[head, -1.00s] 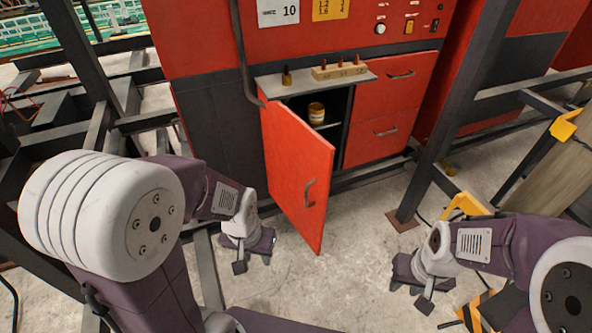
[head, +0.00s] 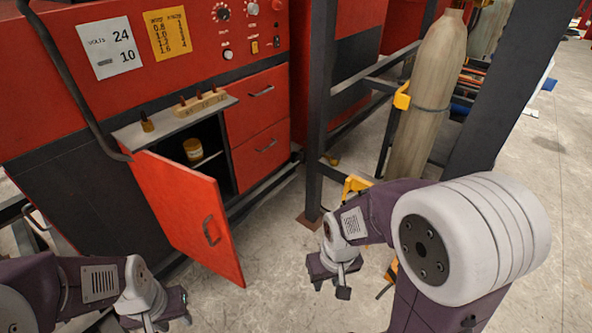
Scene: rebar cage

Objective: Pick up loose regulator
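I cannot clearly make out a loose regulator. A small brass-coloured thing (head: 333,159) lies on the floor behind the dark post, too small to identify. My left gripper (head: 165,322) is at the bottom left, partly cut off by the frame's edge, with its fingers apart and nothing seen between them. My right gripper (head: 332,286) hangs over the concrete floor right of the open cabinet door, with fingers apart and empty. A tall tan gas cylinder (head: 428,95) stands upright at the right, behind my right arm.
A red machine (head: 190,60) has an open door (head: 190,215) swung toward me. A yellow tub (head: 193,150) sits inside. Its small shelf (head: 125,137) holds a brass piece (head: 147,121) and a wooden block (head: 200,104) with several tips. A dark post (head: 322,100) and yellow bracket (head: 355,187) stand nearby.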

